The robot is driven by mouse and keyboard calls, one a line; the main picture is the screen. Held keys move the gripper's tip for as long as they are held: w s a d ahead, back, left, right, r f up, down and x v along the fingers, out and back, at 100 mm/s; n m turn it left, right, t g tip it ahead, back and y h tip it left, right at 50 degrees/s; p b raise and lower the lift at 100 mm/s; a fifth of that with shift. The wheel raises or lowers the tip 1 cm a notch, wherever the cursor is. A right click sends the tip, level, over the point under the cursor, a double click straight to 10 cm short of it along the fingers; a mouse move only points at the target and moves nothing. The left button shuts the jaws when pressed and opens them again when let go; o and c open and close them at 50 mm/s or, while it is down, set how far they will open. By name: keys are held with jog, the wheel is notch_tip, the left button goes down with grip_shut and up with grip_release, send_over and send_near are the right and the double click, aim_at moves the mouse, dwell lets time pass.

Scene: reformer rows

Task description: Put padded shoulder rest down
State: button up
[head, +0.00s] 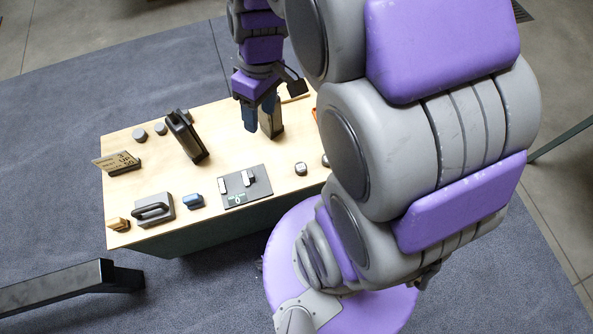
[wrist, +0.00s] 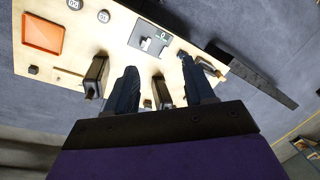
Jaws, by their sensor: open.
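Two dark upright pieces stand on the pale wooden table (head: 225,150), and I cannot tell for sure which is the padded shoulder rest. One upright piece (head: 271,120) is right beside my gripper (head: 259,110); the other upright piece (head: 186,137) stands further left, tilted in the picture. My gripper is open, fingers pointing down over the back of the table. In the wrist view, a dark upright piece (wrist: 94,77) is outside the left finger. Another dark piece (wrist: 163,95) shows in the gap between the fingers, seemingly beyond them. I see nothing gripped.
A grey block with a handle (head: 154,211), a blue piece (head: 193,201), a dark panel (head: 260,182), and a small sign (head: 118,162) are on the table. An orange tray (wrist: 42,34) shows in the wrist view. A black beam (head: 70,285) lies in front at left.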

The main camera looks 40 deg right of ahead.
jog(key=s+a+m+h, duration=0.2)
jog(key=s+m, duration=0.2)
jog(key=s, duration=1.2)
jog(key=shift+s+r+m+g, duration=0.15)
jog(key=shift+r+m+g, duration=0.15)
jog(key=shift+m+g, duration=0.1)
jog(key=shift+a, duration=0.1)
